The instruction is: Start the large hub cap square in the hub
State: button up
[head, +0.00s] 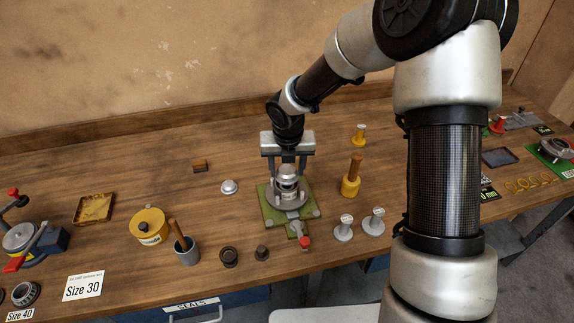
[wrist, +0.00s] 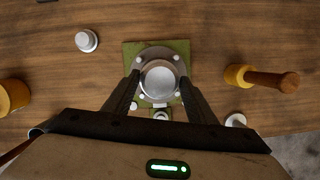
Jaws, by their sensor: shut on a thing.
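My gripper (head: 287,166) is shut on a silver round cap (head: 288,183), taken as the large hub cap. In the wrist view the cap (wrist: 160,77) sits between the two fingers of my gripper (wrist: 160,82). The hub (head: 287,200), a grey flange with studs, stands on a green plate (head: 263,205). The cap is directly over the hub's middle in both views. The gripper and cap hide the hub's mouth, so I cannot tell whether the cap touches it or how square it is. A smaller-looking silver cap (head: 230,187) lies on the bench to the left.
A wooden-handled yellow mallet (head: 351,180) stands close right of the hub. Two grey pieces (head: 344,229) stand front right and a red-tipped clamp (head: 304,242) lies in front. A grey cup (head: 187,251) and yellow tin (head: 150,226) are left. Bench behind the hub is mostly clear.

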jog(key=shift+f+b, duration=0.3)
jog(key=shift+f, duration=0.5)
jog(key=shift+f, duration=0.35)
jog(key=o, duration=1.1)
jog(key=shift+r, duration=0.1)
